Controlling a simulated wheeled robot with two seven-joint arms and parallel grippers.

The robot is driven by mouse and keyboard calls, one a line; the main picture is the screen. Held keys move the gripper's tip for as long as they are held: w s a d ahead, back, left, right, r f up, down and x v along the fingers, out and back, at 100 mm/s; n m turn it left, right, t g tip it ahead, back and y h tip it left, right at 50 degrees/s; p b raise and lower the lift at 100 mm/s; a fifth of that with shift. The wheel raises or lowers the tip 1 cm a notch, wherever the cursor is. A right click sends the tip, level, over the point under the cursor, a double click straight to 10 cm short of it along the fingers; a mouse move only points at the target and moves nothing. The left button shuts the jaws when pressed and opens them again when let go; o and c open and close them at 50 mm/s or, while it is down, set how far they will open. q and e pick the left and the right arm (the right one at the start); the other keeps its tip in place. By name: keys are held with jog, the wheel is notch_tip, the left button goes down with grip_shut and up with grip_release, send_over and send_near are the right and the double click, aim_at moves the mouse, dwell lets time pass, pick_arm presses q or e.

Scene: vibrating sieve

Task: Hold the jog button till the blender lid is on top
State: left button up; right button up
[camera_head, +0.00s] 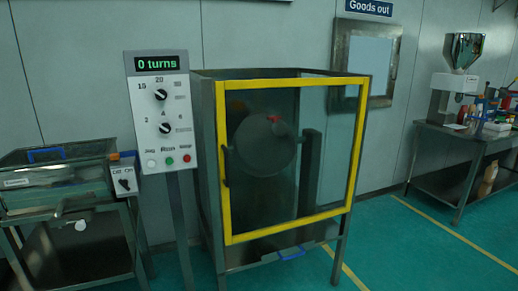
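The control panel (158,112) stands on a post left of the blender cabinet. Its green display (157,63) reads "0 turns". Below are two black knobs and a row of three buttons: the white jog button (151,163), a green button (169,161) and a red button (187,158). Behind the yellow-framed guard door (222,190), which looks shut, is the dark round blender drum (265,150). A small red part (272,119) shows near its top; I cannot tell whether it belongs to the lid. Neither of my grippers is in view.
A steel sieve machine (60,185) with an off/on switch box (124,180) stands at left. A blue handle (292,254) shows under the cabinet. A steel bench (455,130) with a grinder-like machine (455,85) is at far right. Green floor is clear at right front.

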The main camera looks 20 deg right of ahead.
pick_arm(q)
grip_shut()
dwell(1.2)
